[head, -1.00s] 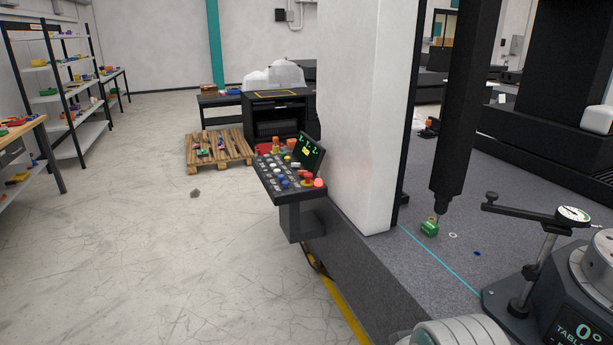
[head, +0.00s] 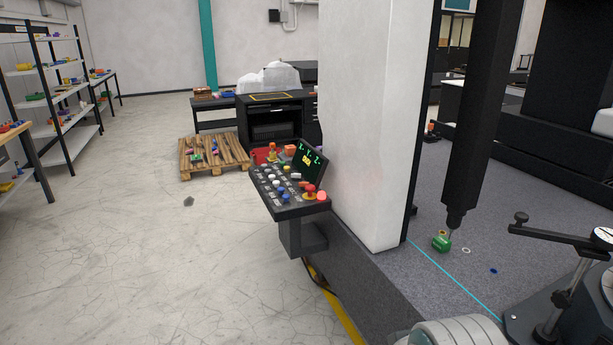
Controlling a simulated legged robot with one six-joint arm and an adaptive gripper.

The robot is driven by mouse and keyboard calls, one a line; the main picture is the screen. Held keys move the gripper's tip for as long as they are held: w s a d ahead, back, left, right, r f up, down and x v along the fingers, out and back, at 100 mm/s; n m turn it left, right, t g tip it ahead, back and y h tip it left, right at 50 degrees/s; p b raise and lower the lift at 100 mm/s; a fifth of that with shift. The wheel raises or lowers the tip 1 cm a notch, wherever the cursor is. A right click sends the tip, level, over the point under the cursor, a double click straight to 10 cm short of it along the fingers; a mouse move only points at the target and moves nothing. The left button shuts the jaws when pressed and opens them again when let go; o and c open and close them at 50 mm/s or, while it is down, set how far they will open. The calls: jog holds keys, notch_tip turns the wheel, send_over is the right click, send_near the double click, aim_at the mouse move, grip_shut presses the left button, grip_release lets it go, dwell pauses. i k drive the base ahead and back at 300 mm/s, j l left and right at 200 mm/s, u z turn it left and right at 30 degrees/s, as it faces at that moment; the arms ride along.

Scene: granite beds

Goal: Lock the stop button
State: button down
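The control panel (head: 288,212) juts out from the side of the granite bed, left of the white column. Its sloped face carries rows of small white, blue and dark buttons. At its right front corner is a red mushroom button on a yellow base (head: 310,191), which looks like the stop button. A second pinkish-red round piece (head: 322,196) is beside it. A small screen (head: 310,161) with green and yellow text stands at the panel's back right. Orange and red pieces (head: 272,150) show at its far edge, too small to identify. My gripper is not in view.
A pallet (head: 213,168) lies behind the panel. The floor left of it is open.

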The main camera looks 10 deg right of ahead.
aim_at(309, 188)
jog(key=i+j, duration=0.15)
jog(key=i, duration=0.35)
jog(key=i+j, duration=0.15)
jog(key=i, duration=0.35)
jog(key=i+j+z, duration=0.1)
jog(key=i, duration=0.4)
jog(key=i+j, duration=0.3)
jog(key=i, duration=0.2)
jog(key=i+j, duration=0.2)
jog(key=i, duration=0.3)
